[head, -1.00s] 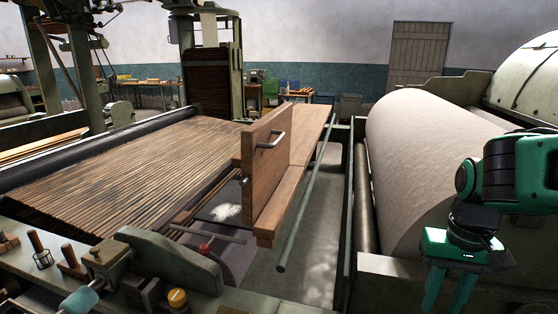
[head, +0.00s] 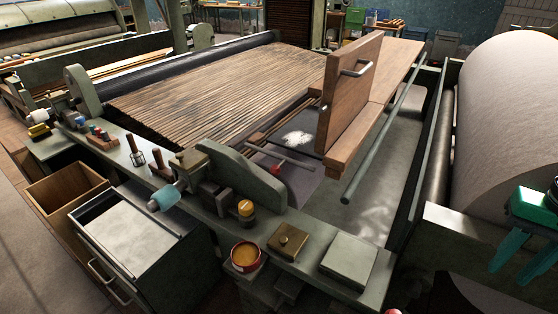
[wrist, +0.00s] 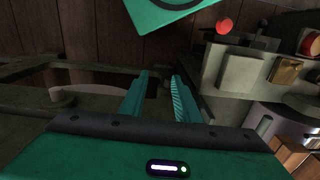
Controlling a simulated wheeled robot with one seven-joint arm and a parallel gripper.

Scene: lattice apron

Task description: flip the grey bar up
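A long round grey bar (head: 385,128) slants along the right side of the wooden board assembly, over a grey metal bed. Its near end hangs free in the picture, and its far end reaches the back of the frame. My gripper (head: 522,258) is at the right edge of the head view, well to the right of the bar and apart from it. In the wrist view my gripper (wrist: 160,88) has two green fingers with a gap between them and nothing held. I cannot make out the bar in the wrist view.
An upright wooden board (head: 352,95) with a metal handle stands just left of the bar. A large pale roller (head: 510,110) is at the right. An open drawer (head: 135,238) juts out at left.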

